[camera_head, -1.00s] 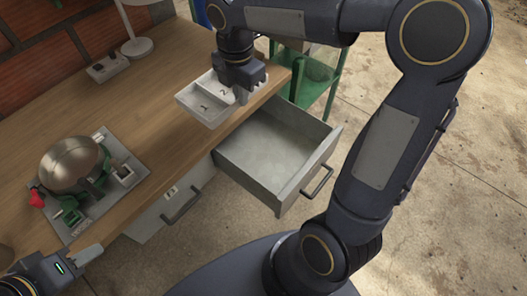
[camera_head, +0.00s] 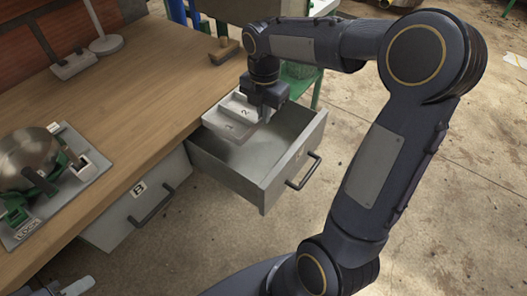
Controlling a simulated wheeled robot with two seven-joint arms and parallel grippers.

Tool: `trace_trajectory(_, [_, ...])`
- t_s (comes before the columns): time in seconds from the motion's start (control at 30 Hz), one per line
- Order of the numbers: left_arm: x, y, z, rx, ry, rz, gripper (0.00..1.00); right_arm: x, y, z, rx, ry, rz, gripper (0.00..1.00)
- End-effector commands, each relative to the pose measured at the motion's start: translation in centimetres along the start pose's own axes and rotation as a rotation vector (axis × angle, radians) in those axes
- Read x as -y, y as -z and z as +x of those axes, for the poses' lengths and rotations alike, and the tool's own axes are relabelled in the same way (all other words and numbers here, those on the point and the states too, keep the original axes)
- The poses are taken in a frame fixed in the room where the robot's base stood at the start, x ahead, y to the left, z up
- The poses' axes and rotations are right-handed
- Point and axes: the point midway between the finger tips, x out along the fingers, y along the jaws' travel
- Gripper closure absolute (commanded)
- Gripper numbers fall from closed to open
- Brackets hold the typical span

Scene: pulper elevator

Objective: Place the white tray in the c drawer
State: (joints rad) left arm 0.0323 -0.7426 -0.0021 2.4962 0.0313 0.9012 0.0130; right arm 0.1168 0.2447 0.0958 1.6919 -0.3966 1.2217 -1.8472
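The white tray (camera_head: 222,122) has two compartments marked with numbers. My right gripper (camera_head: 267,112) is shut on the tray's right side and holds it over the back left part of the open drawer (camera_head: 262,182). The tray looks roughly level; whether it touches the drawer is unclear. The drawer is grey, pulled out from under the bench and looks empty in its visible part. No letter shows on it from here. My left gripper (camera_head: 76,288) only peeks in at the bottom left corner, and its fingers are mostly cut off.
The wooden bench (camera_head: 130,95) borders the open drawer on the left. A closed drawer marked B (camera_head: 138,203) is nearer. A metal pulper (camera_head: 30,160) on a grey base stands on the bench. A wooden-handled tool (camera_head: 224,50) lies near the bench's back edge.

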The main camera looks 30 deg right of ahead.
Motion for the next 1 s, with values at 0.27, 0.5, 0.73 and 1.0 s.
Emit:
trace_trajectory(0.27, [0.8,-0.9,1.8,0.0,0.0,0.0,0.64,0.1,0.0,7.2,-0.001,0.003,0.0,1.0])
trace_trajectory(0.5, [1.0,-1.1,2.2,0.0,0.0,0.0,0.64,0.0,0.0,9.3,0.001,0.0,0.0,1.0])
trace_trajectory(0.73, [1.5,-1.6,3.2,0.0,0.0,0.0,0.64,0.1,0.0,13.3,-0.001,0.003,0.0,1.0])
trace_trajectory(1.0, [1.5,-1.7,3.3,0.0,0.0,0.0,0.64,0.0,0.0,14.4,0.001,-0.001,0.0,1.0])
